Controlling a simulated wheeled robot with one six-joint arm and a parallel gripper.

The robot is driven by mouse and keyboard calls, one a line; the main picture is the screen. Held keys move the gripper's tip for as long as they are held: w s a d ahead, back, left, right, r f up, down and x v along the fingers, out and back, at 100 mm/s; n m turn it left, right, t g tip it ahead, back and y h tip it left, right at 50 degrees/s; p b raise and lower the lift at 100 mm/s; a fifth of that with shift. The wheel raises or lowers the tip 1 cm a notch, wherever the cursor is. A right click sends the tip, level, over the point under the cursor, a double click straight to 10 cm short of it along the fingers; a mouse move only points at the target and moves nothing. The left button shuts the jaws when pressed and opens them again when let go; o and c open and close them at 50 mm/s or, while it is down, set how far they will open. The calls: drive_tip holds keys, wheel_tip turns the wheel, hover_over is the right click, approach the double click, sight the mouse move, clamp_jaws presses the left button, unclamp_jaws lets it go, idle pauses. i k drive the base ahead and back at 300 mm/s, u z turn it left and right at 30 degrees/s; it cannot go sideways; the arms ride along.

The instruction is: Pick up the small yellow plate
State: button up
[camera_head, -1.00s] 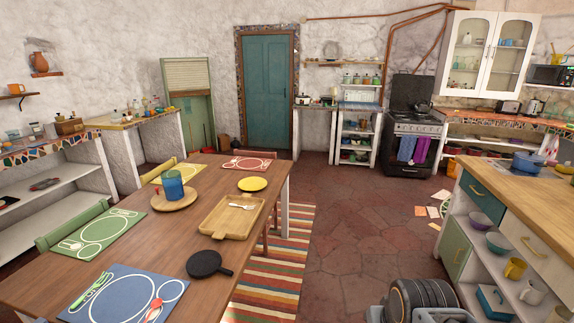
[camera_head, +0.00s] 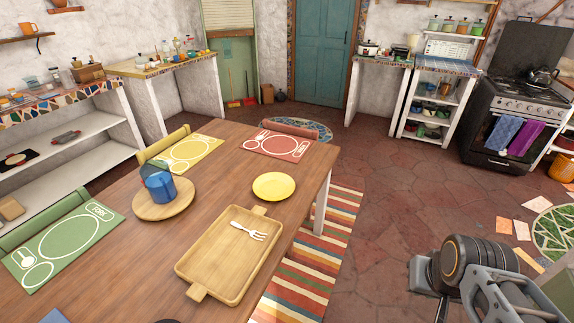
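The small yellow plate (camera_head: 274,186) lies flat on the wooden dining table (camera_head: 215,160), near its far right edge. Nothing stands on it, and it is fully in view. It is between the red placemat (camera_head: 278,145) and the wooden tray (camera_head: 198,265). Part of my arm (camera_head: 480,270) shows at the lower right, over the floor and well to the right of the table. My gripper's fingertips cannot be made out, so I cannot tell whether it is open or shut. Nothing of mine touches the plate.
The tray holds a light-coloured fork (camera_head: 250,231). A blue mug (camera_head: 160,186) stands on a round board (camera_head: 147,208) left of the plate. Yellow and green placemats lie farther left. The floor right of the table is open, with a striped rug (camera_head: 318,255) along it.

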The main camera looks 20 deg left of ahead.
sight(271, 185)
drive_tip(key=i, duration=2.4)
drive_tip(key=u, duration=2.75)
